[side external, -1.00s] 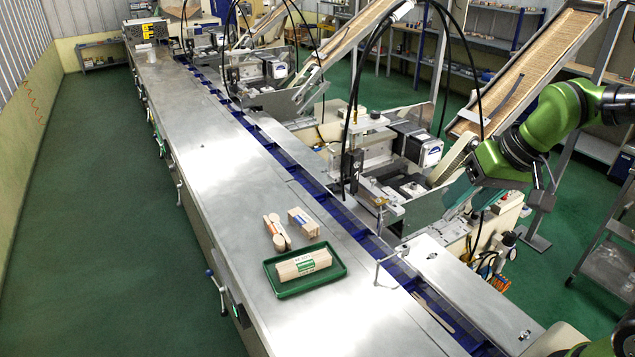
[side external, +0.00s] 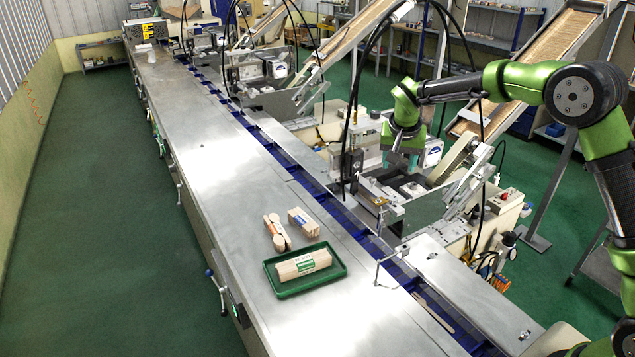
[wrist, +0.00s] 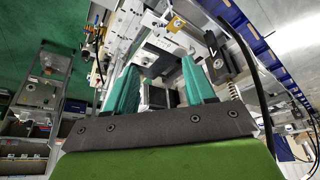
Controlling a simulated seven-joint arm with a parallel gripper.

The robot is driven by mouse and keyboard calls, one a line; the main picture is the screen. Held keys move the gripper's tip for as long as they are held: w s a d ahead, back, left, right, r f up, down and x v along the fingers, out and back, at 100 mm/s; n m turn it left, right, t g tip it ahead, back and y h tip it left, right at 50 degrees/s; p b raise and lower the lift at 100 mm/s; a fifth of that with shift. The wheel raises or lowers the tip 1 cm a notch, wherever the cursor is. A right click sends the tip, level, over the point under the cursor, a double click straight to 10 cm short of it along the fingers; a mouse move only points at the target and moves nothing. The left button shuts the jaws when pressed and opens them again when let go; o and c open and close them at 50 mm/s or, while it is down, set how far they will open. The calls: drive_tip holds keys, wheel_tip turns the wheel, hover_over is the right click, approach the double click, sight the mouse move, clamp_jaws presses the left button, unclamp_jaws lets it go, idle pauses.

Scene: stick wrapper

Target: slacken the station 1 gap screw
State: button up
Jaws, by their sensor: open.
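The near station (side external: 385,185) is a metal feeder unit beside the blue conveyor channel. I cannot pick out its gap screw for certain. A small brass-coloured part (side external: 378,201) shows at its front, and a brass-coloured part (wrist: 175,24) shows near the top of the wrist view. My gripper (side external: 401,160) hangs over the station, fingers downward, beside the white-faced motor block (side external: 433,152). In the wrist view my gripper (wrist: 160,78) has its two teal fingers wide apart, with nothing held between them. Station metalwork lies beyond the fingertips.
Black hoses (side external: 352,100) arch over the station close to my gripper. A sloping chute (side external: 530,65) stands behind. A green tray (side external: 335,277) with a bundle of sticks, and loose stick bundles (side external: 303,221), sit on the steel table, otherwise largely clear.

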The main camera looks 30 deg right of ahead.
sight(393, 198)
drive_tip(key=x, duration=1.5)
drive_tip(key=shift+f, duration=0.15)
clamp_jaws()
